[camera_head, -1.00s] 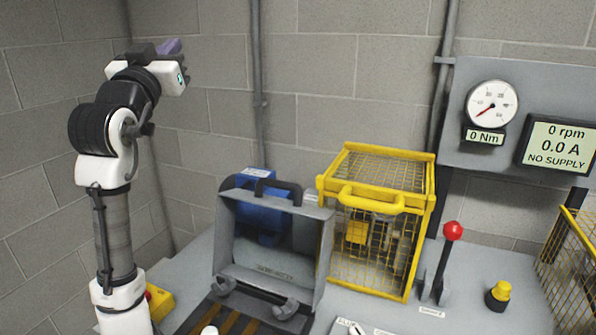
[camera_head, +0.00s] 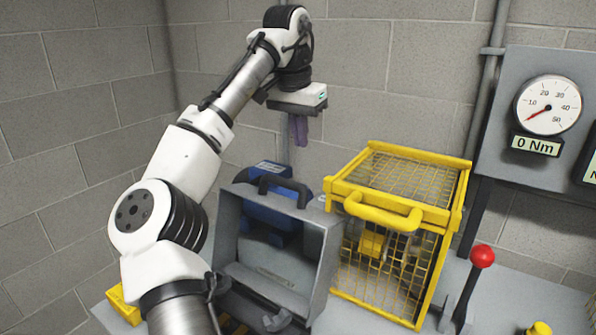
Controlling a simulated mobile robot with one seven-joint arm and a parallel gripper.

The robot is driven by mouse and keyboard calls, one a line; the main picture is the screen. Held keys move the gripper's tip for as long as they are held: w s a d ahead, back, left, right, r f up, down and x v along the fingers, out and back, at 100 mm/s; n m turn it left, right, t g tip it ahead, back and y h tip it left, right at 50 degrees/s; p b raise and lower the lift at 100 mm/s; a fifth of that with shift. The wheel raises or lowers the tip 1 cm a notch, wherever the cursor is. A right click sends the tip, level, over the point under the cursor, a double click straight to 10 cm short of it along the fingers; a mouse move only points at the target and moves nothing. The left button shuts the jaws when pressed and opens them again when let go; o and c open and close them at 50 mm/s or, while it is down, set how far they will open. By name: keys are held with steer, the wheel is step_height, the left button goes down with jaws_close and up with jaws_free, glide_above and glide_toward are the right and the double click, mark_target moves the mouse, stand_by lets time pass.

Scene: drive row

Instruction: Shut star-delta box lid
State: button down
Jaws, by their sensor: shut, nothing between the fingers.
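The box below is mostly hidden by my arm and the picture's lower edge. My gripper (camera_head: 298,130) points down, with purple fingers shut and empty. In the picture it is above the lid's handle, apart from it.
A yellow mesh guard (camera_head: 400,180) with a yellow handle stands close to the right of the lid. A red-knobbed lever (camera_head: 482,256) and a yellow button (camera_head: 540,328) are further right. A grey panel with a dial (camera_head: 548,105) and a block wall are behind.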

steer(key=shift+s+a+f+p, duration=0.2)
steer(key=shift+s+f, duration=0.1)
steer(key=shift+f, duration=0.95)
steer(key=shift+s+a+f+p, duration=0.2)
steer(key=shift+s+f, duration=0.15)
steer(key=shift+f, duration=0.9)
steer(key=shift+s+a+f+p, duration=0.2)
steer(key=shift+s+f, duration=0.1)
steer(key=shift+f, duration=0.95)
